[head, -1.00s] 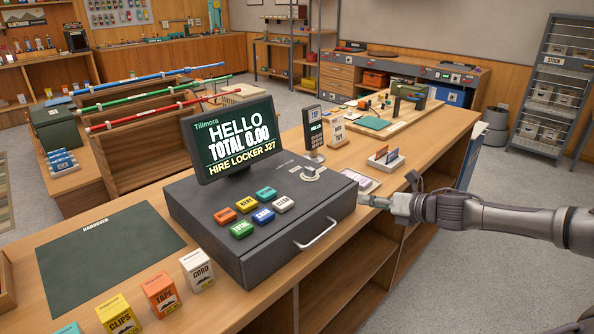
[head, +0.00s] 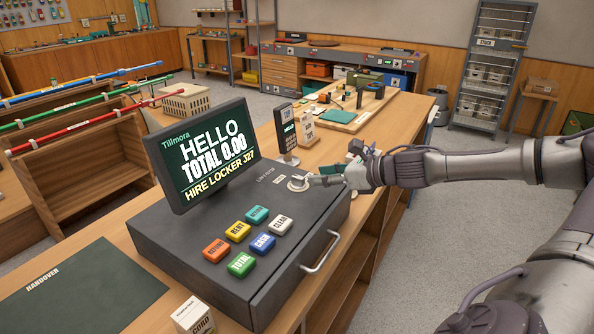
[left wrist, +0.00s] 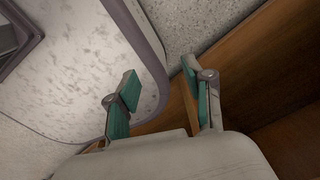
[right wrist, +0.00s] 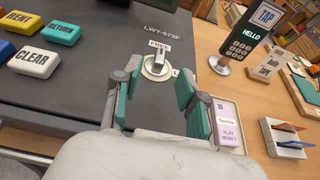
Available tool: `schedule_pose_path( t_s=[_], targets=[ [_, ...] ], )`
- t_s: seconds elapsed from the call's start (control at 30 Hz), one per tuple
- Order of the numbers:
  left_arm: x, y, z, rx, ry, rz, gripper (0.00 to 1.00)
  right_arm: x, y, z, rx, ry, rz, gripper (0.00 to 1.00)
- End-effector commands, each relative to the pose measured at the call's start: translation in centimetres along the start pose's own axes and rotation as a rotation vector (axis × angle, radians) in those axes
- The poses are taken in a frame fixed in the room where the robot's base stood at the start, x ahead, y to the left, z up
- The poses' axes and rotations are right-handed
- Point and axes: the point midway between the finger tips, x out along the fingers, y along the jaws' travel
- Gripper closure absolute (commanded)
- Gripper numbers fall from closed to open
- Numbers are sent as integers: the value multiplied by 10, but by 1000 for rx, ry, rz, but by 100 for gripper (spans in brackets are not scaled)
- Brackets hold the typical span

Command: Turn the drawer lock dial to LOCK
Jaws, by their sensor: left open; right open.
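The drawer lock dial (head: 298,183) is a pale round knob with a raised grip, on the top right of the dark grey cash register (head: 165,240). In the right wrist view the dial (right wrist: 156,66) lies just beyond the fingertips, its grip in line with a label that seems to read FREE. Another label at its right is mostly hidden by a finger. My right gripper (head: 325,180) is open beside the dial; in its wrist view the fingers (right wrist: 158,85) stand apart with nothing between them. My left gripper (left wrist: 160,85) is open and empty, low near a wooden panel.
Coloured keys (head: 240,265) and a tilted screen (head: 205,155) are on the register. The drawer handle (head: 322,252) sticks out at its front. A card reader (head: 286,130) stands behind the dial.

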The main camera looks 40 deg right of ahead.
Motion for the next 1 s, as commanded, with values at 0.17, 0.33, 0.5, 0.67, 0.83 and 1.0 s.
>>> schedule_pose_path(
  t_s=[0.17,0.33,0.5,0.67,0.83,1.0],
  targets=[
    [-32,-3,-23,0,32,-4,48,28,0,8,4,-1,2,58],
    [-58,-7,-46,0,66,-8,48,49,0,7,6,-2,-1,58],
    [-75,-8,-41,-1,58,-9,48,64,-2,5,6,-3,-3,58],
    [-81,-8,-30,-2,41,-9,48,73,-1,2,3,-1,-2,58],
    [-82,-8,-26,-2,33,-10,48,76,-1,0,1,0,-2,58],
    [-81,-8,-26,-2,34,-10,48,76,-1,0,1,0,-2,58]
  ],
)
